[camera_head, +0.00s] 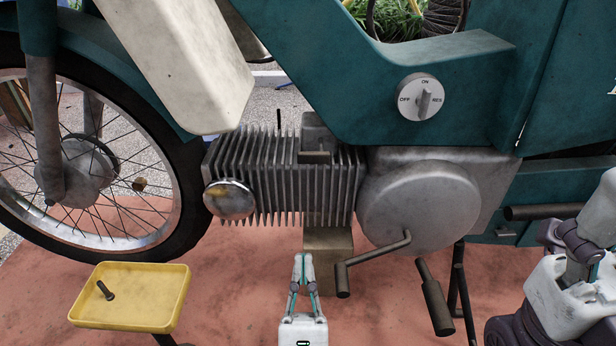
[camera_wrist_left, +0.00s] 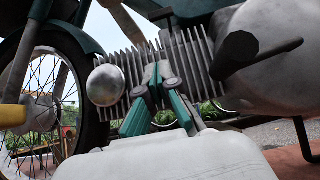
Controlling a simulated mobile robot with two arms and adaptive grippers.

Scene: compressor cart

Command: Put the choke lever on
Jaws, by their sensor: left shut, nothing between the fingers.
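The engine (camera_head: 283,180) has a cooling-finned cylinder, with a small grey block (camera_head: 318,133) on it. A short dark lever (camera_head: 313,157) sticks out from the block's front, pointing sideways; I take it for the choke lever. In the left wrist view a dark lever piece (camera_wrist_left: 160,14) shows at the top, above the fins. My left gripper (camera_head: 303,258) points up, below the cylinder and in front of a tan block. Its fingers are shut and empty, and it also shows in the left wrist view (camera_wrist_left: 156,72). My right arm shows at the right edge, but its fingertips do not.
A dial (camera_head: 423,97) marked ON, OFF and RES is on the green frame. A crank pedal (camera_head: 372,264) sticks out right of my left gripper. A spoked wheel (camera_head: 95,170) stands left. A yellow tray (camera_head: 130,295) at lower left holds a dark bolt-like piece (camera_head: 105,290).

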